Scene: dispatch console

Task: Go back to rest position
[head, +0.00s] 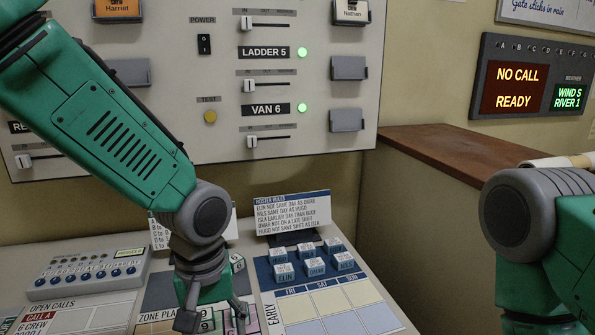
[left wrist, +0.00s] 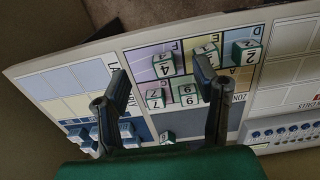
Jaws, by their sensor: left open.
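My left gripper (head: 213,318) hangs low over the zone plan (head: 160,298) on the desk, its arm reaching down from the upper left. The left wrist view shows its two fingers (left wrist: 160,78) wide apart and nothing gripped. White-and-green numbered cubes lie on the plan beyond and between the fingers, among them a 4 cube (left wrist: 164,65), a 7 cube (left wrist: 155,98), a 9 cube (left wrist: 187,94) and a 2 cube (left wrist: 246,52). My right arm (head: 545,225) stands at the right edge; its gripper is out of the picture.
An upright panel (head: 330,105) with sliders and switches stands behind the desk. Several name cubes (head: 283,271) sit on the roster board (head: 318,305), before a rules card (head: 292,213). A button box (head: 90,272) is at left. A brown ledge (head: 440,150) runs along the right.

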